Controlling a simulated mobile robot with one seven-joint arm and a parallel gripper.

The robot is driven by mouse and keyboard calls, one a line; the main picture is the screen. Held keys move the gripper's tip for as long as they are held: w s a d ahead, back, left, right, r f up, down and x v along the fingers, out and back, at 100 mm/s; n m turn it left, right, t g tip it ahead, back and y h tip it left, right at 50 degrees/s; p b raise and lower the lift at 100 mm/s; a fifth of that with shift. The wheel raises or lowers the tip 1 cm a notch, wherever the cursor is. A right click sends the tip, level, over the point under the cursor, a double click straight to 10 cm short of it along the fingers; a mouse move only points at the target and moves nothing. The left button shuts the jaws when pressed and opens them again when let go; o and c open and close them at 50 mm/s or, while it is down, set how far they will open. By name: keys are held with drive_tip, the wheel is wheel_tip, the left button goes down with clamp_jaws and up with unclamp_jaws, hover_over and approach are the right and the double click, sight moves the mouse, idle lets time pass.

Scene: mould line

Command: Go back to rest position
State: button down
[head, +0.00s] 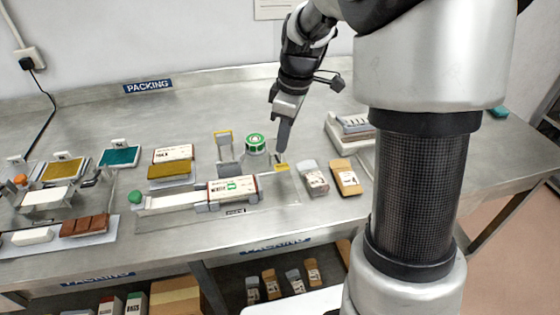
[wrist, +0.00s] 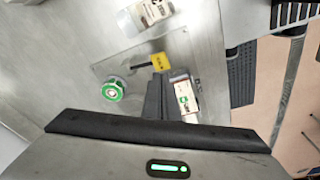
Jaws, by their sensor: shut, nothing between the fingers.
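A boxed bar (head: 232,188) lies in a long holder with a green knob (head: 135,197). Two small packs, white (head: 314,178) and tan (head: 346,178), lie to the right near a white tray (head: 338,130). Coloured trays, including a teal one (head: 119,157), crowd the left.

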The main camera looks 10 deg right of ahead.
drive_tip(key=s+r+m+t+h+p, duration=0.1)
drive_tip(key=s+r+m+t+p, duration=0.3)
drive_tip(key=s+r+m+p, duration=0.3)
drive_tip(key=s+r+m, duration=0.5)
drive_tip(key=s+r, duration=0.7)
drive_tip(key=s, duration=0.2)
drive_tip(key=shift+t+h+p, duration=0.3)
drive_tip(key=shift+p, duration=0.1)
drive_tip(key=shift+a, duration=0.1)
